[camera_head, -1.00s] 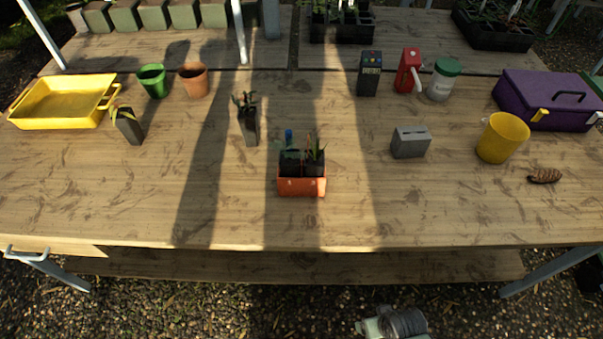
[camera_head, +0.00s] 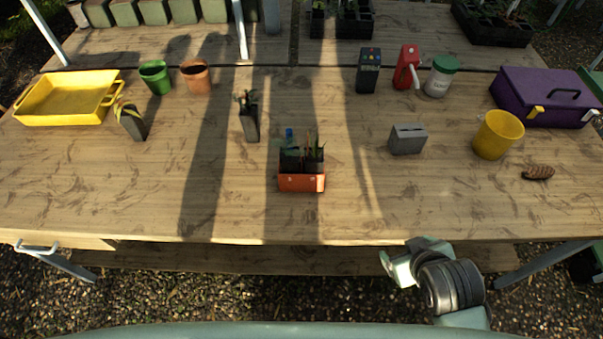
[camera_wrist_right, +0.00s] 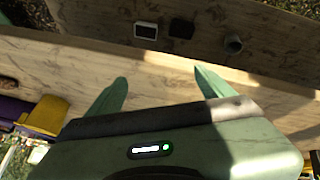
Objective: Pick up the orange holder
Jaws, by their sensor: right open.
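The orange holder (camera_head: 302,183) stands on the wooden table near the middle of its front part. It holds dark pots with small plants and a blue item. My right gripper (camera_head: 385,262) is in front of the table's front edge, low and to the right of the holder, and apart from it. In the right wrist view its two green fingers (camera_wrist_right: 160,88) are spread with nothing between them. I cannot make out the holder in the right wrist view. My left gripper is not in view.
A dark potted plant (camera_head: 250,122) stands behind the holder to the left. A yellow tray (camera_head: 62,100) is far left. The table around the holder's front is clear.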

